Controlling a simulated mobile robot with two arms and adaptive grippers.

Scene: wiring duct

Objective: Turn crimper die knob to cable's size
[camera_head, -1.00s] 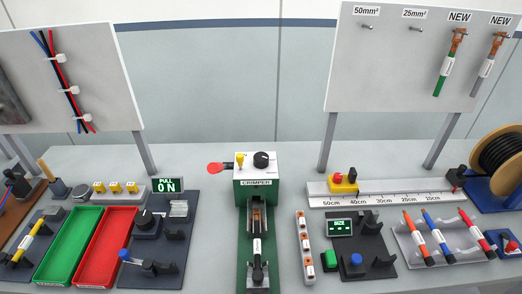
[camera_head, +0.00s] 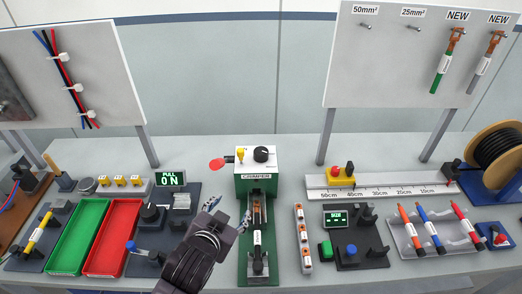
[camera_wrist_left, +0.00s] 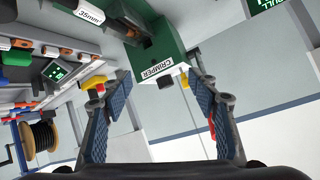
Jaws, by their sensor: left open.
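The crimper (camera_head: 257,185) is a green and white box at the table's middle. Its black die knob (camera_head: 262,154) sits on the white top, beside a yellow part (camera_head: 240,153) and a red handle (camera_head: 216,163). A cable (camera_head: 257,238) lies in the green trough in front; its label reads 35mm² in the left wrist view (camera_wrist_left: 90,13). My left gripper (camera_head: 230,212) is open and empty, in front and left of the crimper, lower than the knob. My right gripper is out of view.
Left of the crimper are a red tray (camera_head: 113,238), a green tray (camera_head: 78,237) and a dark fixture (camera_head: 152,243). To the right are a lug strip (camera_head: 303,240), a size-display station (camera_head: 352,238), a ruler (camera_head: 385,190) and a cable rack (camera_head: 431,235).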

